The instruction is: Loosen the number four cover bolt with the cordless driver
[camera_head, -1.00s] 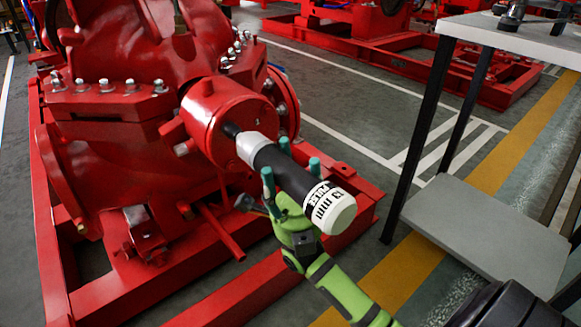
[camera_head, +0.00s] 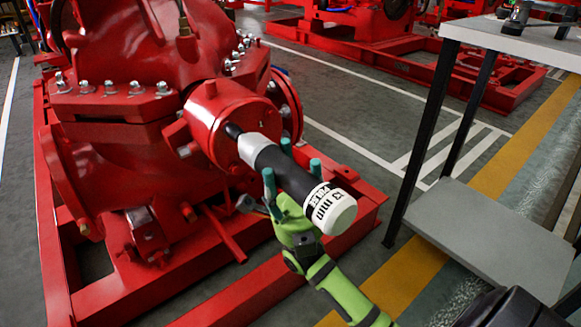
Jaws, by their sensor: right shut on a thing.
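The cordless driver (camera_head: 285,172) is a black cylinder with a grey nose collar, a dark tip and a white, lettered rear end. My right gripper (camera_head: 291,178), green with teal fingers, is shut around its body. The driver slants up and left, its tip against or just in front of the round face of a red cylindrical cover (camera_head: 222,115) on the pump. I cannot tell whether the tip touches. The number four bolt cannot be made out; the driver's nose hides part of the cover face. My left gripper is not in view.
The red pump casing (camera_head: 135,60) with a row of silver bolts stands on a red base frame (camera_head: 330,235). A grey-shelved table (camera_head: 490,235) with black legs stands at right, close to the gripper. Grey floor lies between it and other red machines behind.

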